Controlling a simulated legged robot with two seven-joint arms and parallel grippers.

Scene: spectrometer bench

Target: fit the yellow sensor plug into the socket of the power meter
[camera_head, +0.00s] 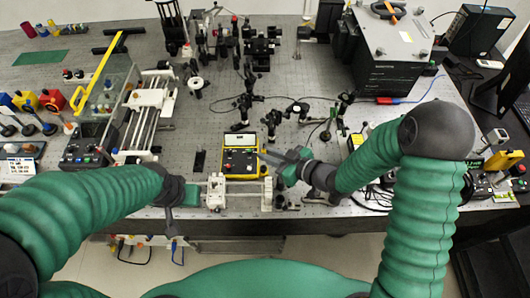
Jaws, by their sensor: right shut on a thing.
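The power meter (240,154) appears to be the yellow-edged box with a dark face and a pale display, lying on the bench near its front middle. My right gripper (268,157) reaches in from the right, with its fingers at the meter's right side. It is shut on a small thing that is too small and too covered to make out. I cannot tell whether that thing touches the meter. The yellow sensor plug and the socket cannot be told apart at this size. My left gripper (203,194) is low at the front edge, left of the meter; its fingers are unclear.
A large dark box (400,60) is at the back right. Loose black cables (375,192) lie right of my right gripper. Bare bench (205,130) shows left of the meter.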

